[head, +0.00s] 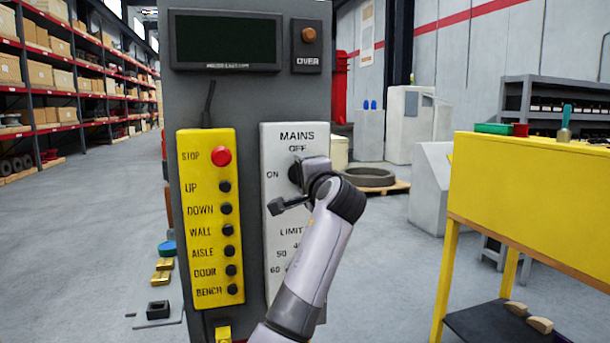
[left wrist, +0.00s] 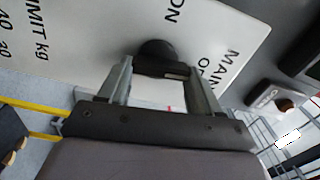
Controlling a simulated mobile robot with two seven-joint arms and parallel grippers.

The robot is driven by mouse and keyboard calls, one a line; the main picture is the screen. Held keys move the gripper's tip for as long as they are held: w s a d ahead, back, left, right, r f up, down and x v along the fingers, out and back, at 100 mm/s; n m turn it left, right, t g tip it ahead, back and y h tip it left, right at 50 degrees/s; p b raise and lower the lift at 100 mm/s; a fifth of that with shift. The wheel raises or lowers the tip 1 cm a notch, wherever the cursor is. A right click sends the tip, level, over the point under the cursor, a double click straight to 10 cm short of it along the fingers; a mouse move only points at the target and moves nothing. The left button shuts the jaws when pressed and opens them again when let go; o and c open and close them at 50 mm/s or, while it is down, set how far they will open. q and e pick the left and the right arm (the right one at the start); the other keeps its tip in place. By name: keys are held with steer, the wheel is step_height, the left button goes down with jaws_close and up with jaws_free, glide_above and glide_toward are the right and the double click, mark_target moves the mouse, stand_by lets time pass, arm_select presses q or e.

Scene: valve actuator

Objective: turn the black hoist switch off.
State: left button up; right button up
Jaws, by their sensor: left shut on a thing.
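A black rotary switch (head: 294,173) sits on the white panel (head: 292,131) marked MAINS, with OFF above it and ON to its left. In the head view it is partly hidden by my left gripper (head: 308,174). In the left wrist view the black switch (left wrist: 157,51) shows between the two fingers of my left gripper (left wrist: 160,76), which are shut on its grip bar. A small pale mark shows near the bar's right end there. I cannot tell for sure which label the switch points to. My right gripper is not in view.
A yellow button box (head: 208,270) with a red STOP button (head: 221,156) and several black buttons stands left of the panel. A dark display (head: 225,41) and an orange OVER lamp (head: 309,35) are above. A yellow bench (head: 540,200) stands at the right.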

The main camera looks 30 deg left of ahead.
arm_select(q)
steer(key=shift+m, duration=0.3)
steer(key=o, duration=1.1)
steer(key=shift+a, duration=0.1)
steer(key=shift+c, duration=0.2)
steer(key=b+v, duration=0.2)
steer(key=v, duration=0.5)
